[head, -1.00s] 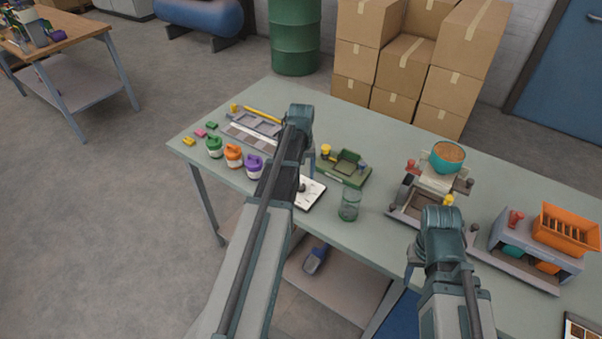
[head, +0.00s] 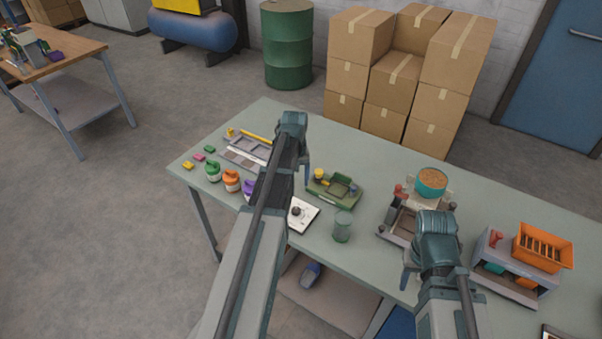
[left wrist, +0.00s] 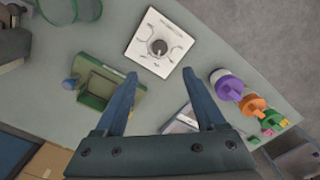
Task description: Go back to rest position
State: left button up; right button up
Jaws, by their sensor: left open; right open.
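My left arm reaches in over the table (head: 350,265) in the head view. My left gripper (head: 304,172) hangs above the table, beside a white dial card (head: 303,213) and a green tray device (head: 335,188). In the left wrist view my left gripper (left wrist: 160,75) has its fingers apart with nothing between them; the dial card (left wrist: 160,45) lies below and beyond the tips. My right gripper (head: 407,268) is low in the head view, in front of the filler machine (head: 398,222). Its fingers are mostly hidden by my right wrist, and no object shows in it.
Green, orange and purple jars (head: 231,181) are left of my left arm. An orange basket (head: 543,248) sits on a grey unit at the right. Boxes (head: 405,75) and a green drum (head: 287,45) stand behind the table.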

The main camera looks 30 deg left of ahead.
pick_arm(q)
jog(key=s+d+f+m+b, duration=0.1)
jog(key=s+d+m, duration=0.2)
jog(key=d, duration=0.7)
jog(key=s+d+f+m+b, duration=0.2)
jog(key=s+d+m, duration=0.2)
jog(key=s+d, duration=0.4)
jog(key=s+d+f+m+y+b, duration=0.1)
jog(key=s+d, duration=0.5)
jog(key=d, duration=0.6)
jog(key=f+m+b, duration=0.1)
jog(key=m, duration=0.1)
jog(key=shift+d+f+m, duration=0.15)
jog(key=shift+d+m, duration=0.05)
jog(key=shift+m, duration=0.2)
